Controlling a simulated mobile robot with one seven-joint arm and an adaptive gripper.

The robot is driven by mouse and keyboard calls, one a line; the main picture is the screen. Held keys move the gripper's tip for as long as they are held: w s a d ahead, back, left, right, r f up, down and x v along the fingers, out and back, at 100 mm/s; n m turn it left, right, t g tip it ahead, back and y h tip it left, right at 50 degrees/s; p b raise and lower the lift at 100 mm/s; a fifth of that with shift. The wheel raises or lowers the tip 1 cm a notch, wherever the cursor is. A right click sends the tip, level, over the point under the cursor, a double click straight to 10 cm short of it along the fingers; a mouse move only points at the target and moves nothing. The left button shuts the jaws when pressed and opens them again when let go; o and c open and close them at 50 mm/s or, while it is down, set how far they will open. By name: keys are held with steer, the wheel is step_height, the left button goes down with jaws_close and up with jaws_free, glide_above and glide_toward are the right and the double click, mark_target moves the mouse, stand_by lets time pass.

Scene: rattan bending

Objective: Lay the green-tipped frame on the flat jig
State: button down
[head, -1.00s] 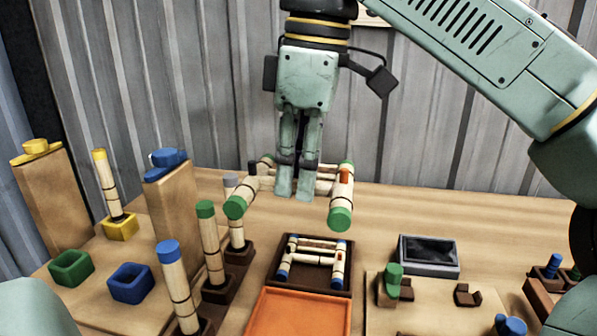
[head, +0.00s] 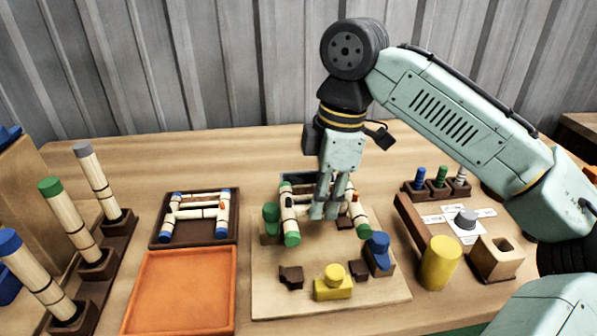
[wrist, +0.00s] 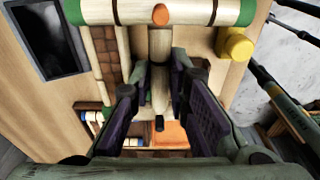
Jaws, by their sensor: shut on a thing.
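The green-tipped frame (head: 289,213) is made of pale rattan poles with green ends and an orange peg. My gripper (head: 325,212) is shut on its middle bar and holds it over the flat wooden jig board (head: 330,303). In the wrist view the frame (wrist: 180,12) crosses the top, and my gripper (wrist: 160,95) has its fingers either side of the bar. The board carries brown blocks (head: 291,277) and green (head: 270,219), yellow (head: 333,283) and blue (head: 379,252) clamp pieces. I cannot tell whether the frame touches the board; its far side is partly hidden.
A blue-tipped frame (head: 185,214) lies in a dark tray (head: 164,239) to the left, behind an empty orange tray (head: 180,290). Upright poles (head: 70,227) stand at far left. A yellow cylinder (head: 440,263) and a wooden block with a hole (head: 496,262) stand right of the board.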

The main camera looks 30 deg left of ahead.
steer(key=shift+w+d+f, duration=0.1)
steer(key=shift+d+f, duration=0.15)
steer(key=shift+f, duration=0.2)
step_height(320, 180, down, 4)
steer(key=b, duration=0.5)
steer(key=shift+f, duration=1.35)
steer(key=shift+f+p, duration=0.15)
steer(key=shift+p, duration=0.15)
steer(key=c, duration=1.4)
jaws_free()
steer(key=shift+c, duration=0.2)
